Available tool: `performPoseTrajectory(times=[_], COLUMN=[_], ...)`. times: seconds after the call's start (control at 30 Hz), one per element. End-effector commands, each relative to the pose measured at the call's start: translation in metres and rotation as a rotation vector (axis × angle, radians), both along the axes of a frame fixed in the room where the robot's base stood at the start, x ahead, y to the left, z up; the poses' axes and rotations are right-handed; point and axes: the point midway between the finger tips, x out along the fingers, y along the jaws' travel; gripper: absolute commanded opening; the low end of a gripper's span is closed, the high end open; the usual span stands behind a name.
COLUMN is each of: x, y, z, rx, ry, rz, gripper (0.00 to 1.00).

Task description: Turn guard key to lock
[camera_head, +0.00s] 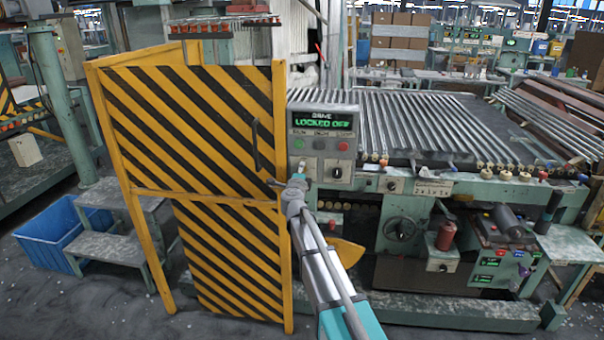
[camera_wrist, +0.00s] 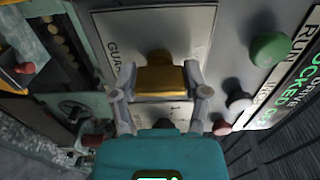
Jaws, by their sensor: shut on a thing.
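In the head view my gripper (camera_head: 298,182) is at the lower left of the green control panel (camera_head: 320,162), beside the striped guard gate (camera_head: 190,130). The key's exact angle and its slot are hard to tell. The panel display (camera_head: 322,122) reads "DRIVE LOCKED OFF".
A black knob (camera_head: 337,173) is on the panel. The gate handle (camera_head: 256,145) is just left of my gripper. The tube conveyor (camera_head: 400,115) extends right.

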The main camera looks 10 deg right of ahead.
Motion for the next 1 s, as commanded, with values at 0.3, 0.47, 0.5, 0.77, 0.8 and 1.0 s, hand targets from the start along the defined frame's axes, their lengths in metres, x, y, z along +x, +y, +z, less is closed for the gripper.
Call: performPoseTrajectory(times=[0.3, 0.47, 0.5, 0.77, 0.8, 1.0], x=[0.0005, 0.0004, 0.0004, 0.0001, 0.0001, 0.0], y=[0.0008, 0.0008, 0.0009, 0.0005, 0.0004, 0.0003], z=[0.0, 0.0, 0.0, 0.0, 0.0, 0.0], rx=[-0.017, -0.017, -0.016, -0.015, -0.015, -0.014], ry=[0.005, 0.005, 0.004, 0.004, 0.004, 0.004], rz=[0.002, 0.003, 0.003, 0.001, 0.001, 0.001], gripper=[0.12, 0.62, 0.69, 0.94, 0.94, 0.94])
